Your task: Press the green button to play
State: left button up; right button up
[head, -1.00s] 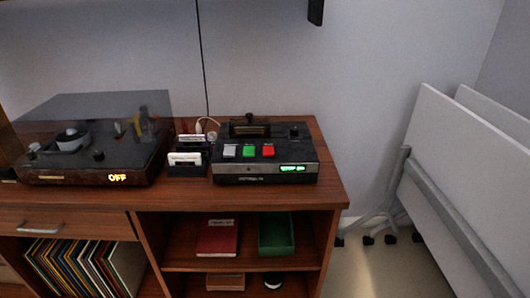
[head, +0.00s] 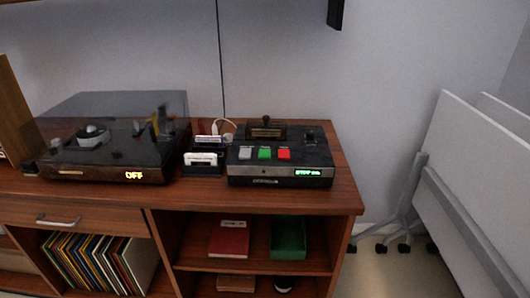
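The green button (head: 264,153) is on the top front of a dark cassette player (head: 280,170) on the wooden cabinet. It sits between a white button (head: 245,153) and a red button (head: 284,154). A small green-lit display (head: 308,172) glows on the player's front right; its text is too blurred to read surely. Neither of my grippers is in the head view.
A record player (head: 105,150) with a lit OFF sign stands at the left. Cassettes (head: 203,158) in a dark holder sit between the two. The wooden cabinet (head: 345,195) has shelves below. Folded white tables (head: 460,170) stand at the right.

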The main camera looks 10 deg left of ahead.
pick_arm(q)
grip_shut()
dwell(1.4)
